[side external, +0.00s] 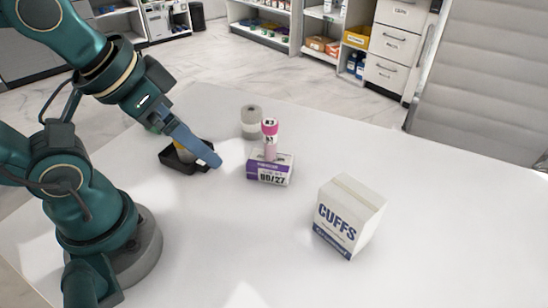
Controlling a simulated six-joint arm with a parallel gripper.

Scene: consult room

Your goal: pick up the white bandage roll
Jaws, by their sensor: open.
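A pale grey-white roll (251,122) stands upright on the white table, with a hole in its top; it looks like the bandage roll. My gripper (205,155) is left of the roll and nearer the camera, apart from it, low over a small black tray (174,165). One blue finger shows clearly; the other is mostly hidden. The gripper is open, and I see nothing held in it. Something whitish and yellow (184,154) sits in the tray, partly hidden by the finger.
A purple-and-white box (270,175) stands right of my gripper, with a pink-capped tube (270,140) at it, just in front of the roll. A white CUFFS box (348,216) stands further right. The table (420,200) is clear at the right. A grey chair (485,75) is behind it.

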